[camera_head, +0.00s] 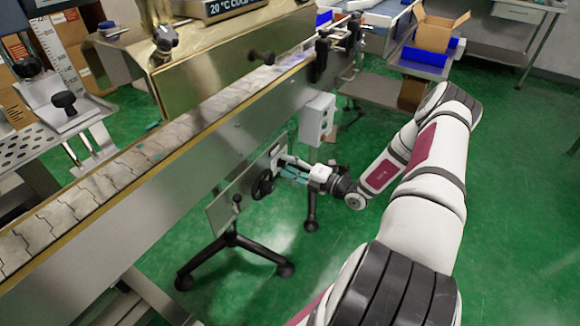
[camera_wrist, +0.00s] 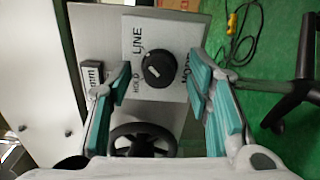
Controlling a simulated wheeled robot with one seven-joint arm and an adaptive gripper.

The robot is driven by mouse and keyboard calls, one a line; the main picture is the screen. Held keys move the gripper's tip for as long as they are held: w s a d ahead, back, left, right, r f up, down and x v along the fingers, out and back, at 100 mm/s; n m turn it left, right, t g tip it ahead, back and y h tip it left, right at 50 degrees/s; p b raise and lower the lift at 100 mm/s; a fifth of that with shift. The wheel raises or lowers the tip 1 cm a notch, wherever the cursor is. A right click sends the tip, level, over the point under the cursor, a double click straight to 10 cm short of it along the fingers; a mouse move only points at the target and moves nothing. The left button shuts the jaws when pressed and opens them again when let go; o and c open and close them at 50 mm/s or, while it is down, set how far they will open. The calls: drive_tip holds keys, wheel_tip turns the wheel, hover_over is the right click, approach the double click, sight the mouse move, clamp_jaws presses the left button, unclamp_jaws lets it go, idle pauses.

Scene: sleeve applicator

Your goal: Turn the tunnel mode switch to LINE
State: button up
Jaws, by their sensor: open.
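The tunnel mode switch is a round black knob (camera_wrist: 160,70) on a light plate (camera_wrist: 145,22) in the wrist view. The plate reads LINE above the knob, HOLD to its left, and a partly covered word to its right. The knob has a small pale mark, but I cannot tell for certain which word it points at. My gripper (camera_wrist: 160,64) is open, with one teal-padded finger on each side of the knob and no visible contact. In the head view my gripper (camera_head: 283,168) is at the panel under the conveyor, and the knob is hidden.
A black handwheel (camera_wrist: 142,140) sits just below the switch, near my fingers; it also shows in the head view (camera_head: 262,185). A small labelled block (camera_wrist: 93,74) is beside the left finger. A grey box (camera_head: 317,118) hangs on the conveyor side (camera_head: 150,200). Black stand legs (camera_head: 235,242) are below.

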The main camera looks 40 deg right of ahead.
drive_tip(key=v, duration=1.2)
drive_tip(key=shift+r, duration=0.1)
